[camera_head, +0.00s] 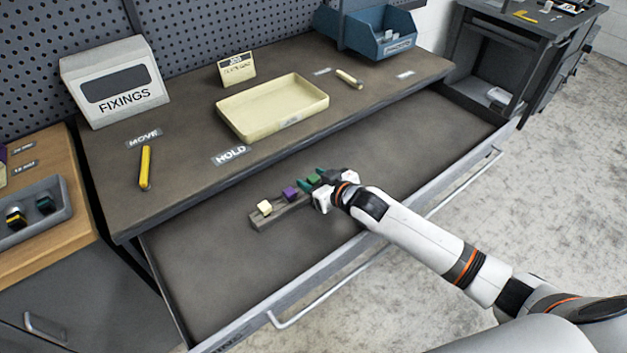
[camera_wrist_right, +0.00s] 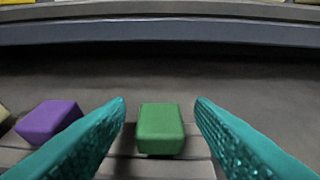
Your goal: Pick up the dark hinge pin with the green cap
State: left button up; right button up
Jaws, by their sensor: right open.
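The green cap (camera_head: 313,179) of the hinge pin sits in a grey rack (camera_head: 268,223) in the open drawer. In the right wrist view the green cap (camera_wrist_right: 161,129) lies between my two teal fingers, with a gap on each side. The pin's dark shaft is hidden below the cap. My right gripper (camera_head: 309,178) is open around the cap, not touching it as far as I can see; its fingers also show in the right wrist view (camera_wrist_right: 160,108). My left gripper is not in view.
A purple cap (camera_head: 290,193) and a cream cap (camera_head: 265,207) stand left of the green one in the rack. A cream tray (camera_head: 272,119), a yellow pin (camera_head: 145,167) and a FIXINGS box (camera_head: 115,85) are on the worktop above. The drawer floor is otherwise clear.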

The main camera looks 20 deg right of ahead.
jog(key=shift+x, duration=1.15)
grip_shut()
jog(key=shift+r, duration=0.1)
